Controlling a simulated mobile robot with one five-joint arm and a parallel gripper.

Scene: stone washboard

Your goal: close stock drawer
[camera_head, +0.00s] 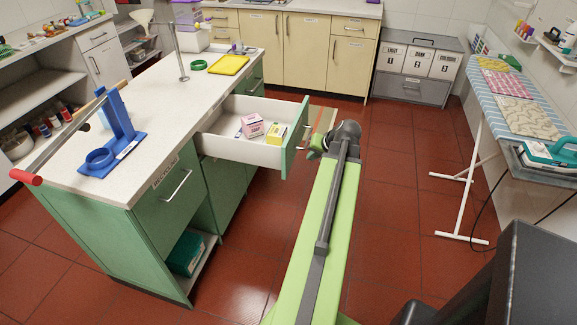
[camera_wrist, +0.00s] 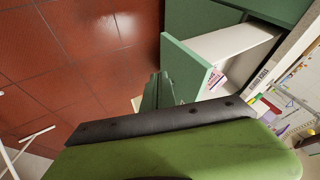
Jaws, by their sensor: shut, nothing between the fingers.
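The stock drawer (camera_head: 222,150) stands pulled out from the green island counter, its green front panel (camera_head: 297,138) facing right. It holds a pink box (camera_head: 252,126) and a yellow box (camera_head: 276,134). The wrist view shows its front (camera_wrist: 186,72) and pale inside (camera_wrist: 235,48). My gripper (camera_head: 314,152) is just right of the drawer front, near the bar handle (camera_head: 304,137). In the wrist view my gripper (camera_wrist: 157,90) is shut and empty beside the front's outer face. I cannot tell whether it touches.
The island worktop (camera_head: 130,155) carries a blue stand (camera_head: 117,135) and a yellow tray (camera_head: 229,65). A red-tipped rod (camera_head: 25,178) juts past its left edge. An ironing board (camera_head: 500,95) stands at right. The red tiled floor (camera_head: 400,200) between is mostly clear.

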